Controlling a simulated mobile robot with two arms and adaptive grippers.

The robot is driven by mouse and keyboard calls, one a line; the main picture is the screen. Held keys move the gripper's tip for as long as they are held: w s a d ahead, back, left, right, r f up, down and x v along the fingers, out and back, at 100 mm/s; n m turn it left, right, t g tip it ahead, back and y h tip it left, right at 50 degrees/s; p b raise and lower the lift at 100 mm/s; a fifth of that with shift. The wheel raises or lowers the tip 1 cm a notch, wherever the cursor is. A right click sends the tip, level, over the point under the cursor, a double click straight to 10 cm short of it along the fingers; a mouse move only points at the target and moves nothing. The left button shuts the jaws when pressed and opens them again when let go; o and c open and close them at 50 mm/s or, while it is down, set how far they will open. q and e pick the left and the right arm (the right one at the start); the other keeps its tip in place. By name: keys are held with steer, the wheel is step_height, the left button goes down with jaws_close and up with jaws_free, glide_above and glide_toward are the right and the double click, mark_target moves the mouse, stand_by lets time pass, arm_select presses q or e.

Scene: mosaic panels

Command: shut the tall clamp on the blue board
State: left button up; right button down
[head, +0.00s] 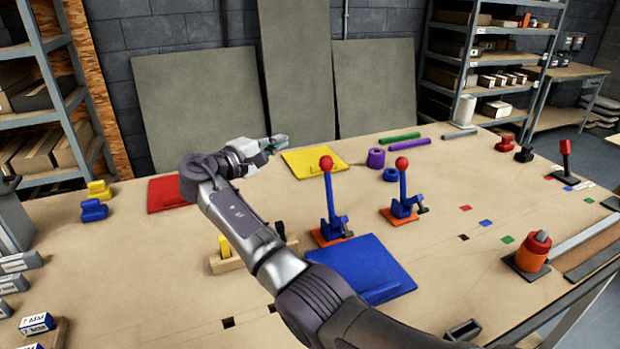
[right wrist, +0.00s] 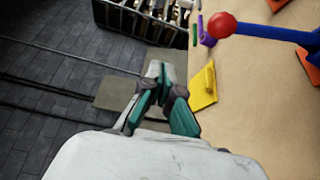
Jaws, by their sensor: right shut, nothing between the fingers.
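The blue board (head: 372,262) lies flat on the table in the head view, partly behind my right arm. A tall clamp (head: 331,213), blue with a red ball on its lever, stands on an orange base at the board's far edge. Its lever points up. A similar clamp (head: 403,193) stands to its right, its lever also up. My right gripper (head: 273,143) is shut and empty beyond the clamps, near the yellow board (head: 305,160). The right wrist view shows its closed fingers (right wrist: 155,75) and a red-balled blue lever (right wrist: 222,25); which clamp that is, I cannot tell.
A red board (head: 165,194) lies left of my right arm. A wooden block with a yellow peg (head: 224,247) stands left of the forearm. Purple and blue rings (head: 376,158) lie behind the clamps. The table between the right clamp and the orange knob (head: 534,252) is mostly clear.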

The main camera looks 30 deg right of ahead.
arm_select(q)
steer(key=w+f+b, duration=0.4)
steer(key=f+b, duration=0.2)
steer(key=f, duration=0.2)
arm_select(e)
step_height(320, 180, down, 8)
steer(key=p+x, duration=0.3)
steer(key=x, duration=0.8)
arm_select(q)
step_height(320, 180, up, 6)
steer(key=s+p, duration=0.1)
steer(key=p, duration=0.1)
steer(key=shift+s+p, duration=0.25)
steer(key=shift+p, duration=0.15)
arm_select(e)
steer(key=shift+s+a+r, duration=0.1)
steer(key=shift+s, duration=0.9)
steer(key=shift+s+a+r, duration=0.1)
steer(key=shift+s, duration=0.95)
arm_select(q)
steer(key=shift+d, duration=0.1)
